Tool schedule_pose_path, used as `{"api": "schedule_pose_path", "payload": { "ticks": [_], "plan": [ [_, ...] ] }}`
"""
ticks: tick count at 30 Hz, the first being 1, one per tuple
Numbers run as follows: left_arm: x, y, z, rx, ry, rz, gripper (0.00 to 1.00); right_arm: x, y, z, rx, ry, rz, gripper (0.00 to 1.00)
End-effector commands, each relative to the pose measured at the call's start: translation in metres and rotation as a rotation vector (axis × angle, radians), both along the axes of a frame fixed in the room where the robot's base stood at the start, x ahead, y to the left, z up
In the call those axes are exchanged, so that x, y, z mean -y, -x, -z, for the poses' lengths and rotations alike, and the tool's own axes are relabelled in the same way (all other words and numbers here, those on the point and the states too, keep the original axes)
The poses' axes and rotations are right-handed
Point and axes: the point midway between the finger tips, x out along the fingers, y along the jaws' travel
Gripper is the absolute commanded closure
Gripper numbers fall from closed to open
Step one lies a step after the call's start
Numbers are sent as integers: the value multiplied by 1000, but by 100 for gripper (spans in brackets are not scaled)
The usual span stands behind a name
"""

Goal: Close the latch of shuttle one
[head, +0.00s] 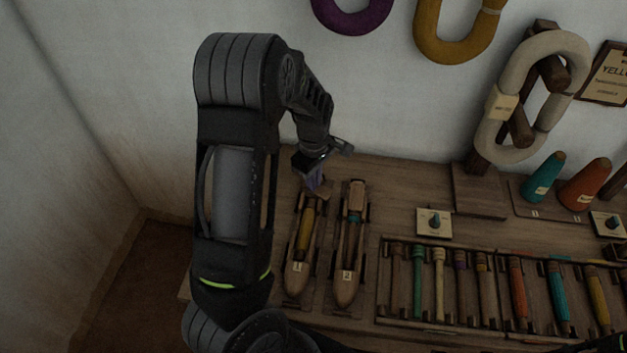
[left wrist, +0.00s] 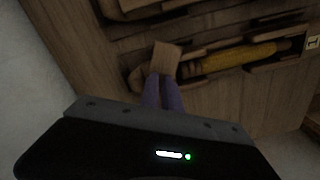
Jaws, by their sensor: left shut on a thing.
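Shuttle one (head: 297,279) is a wooden boat-shaped shuttle with a "1" tag, lying lengthwise on the table with a yellow pirn (head: 306,228) inside. It also shows in the left wrist view with the yellow pirn (left wrist: 237,58). Its latch, a small wooden block (left wrist: 166,58), sits at the shuttle's far end and looks turned at an angle to the shuttle; it shows partly in the head view (head: 324,189). My left gripper (head: 315,184) is over that end, its purple fingers (left wrist: 163,92) shut on the latch.
Shuttle two (head: 346,285) lies close to the right of shuttle one. A tray (head: 447,325) of coloured pirns stands farther right. Yarn cones (head: 543,178) and a skein on a stand (head: 500,95) are at the back right. A wall stands behind the table.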

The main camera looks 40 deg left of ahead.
Motion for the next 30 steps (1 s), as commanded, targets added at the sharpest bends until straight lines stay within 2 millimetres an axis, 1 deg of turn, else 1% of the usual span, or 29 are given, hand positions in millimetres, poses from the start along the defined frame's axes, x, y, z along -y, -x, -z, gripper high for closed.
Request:
{"api": "schedule_pose_path", "payload": {
  "ticks": [21,30],
  "plan": [
    [-1,0,0,2,-1,679,100,0,0,4,0,0,0,67],
    [0,0,0,1,1,929,100,0,0,8,0,0,0,67]
  ]
}}
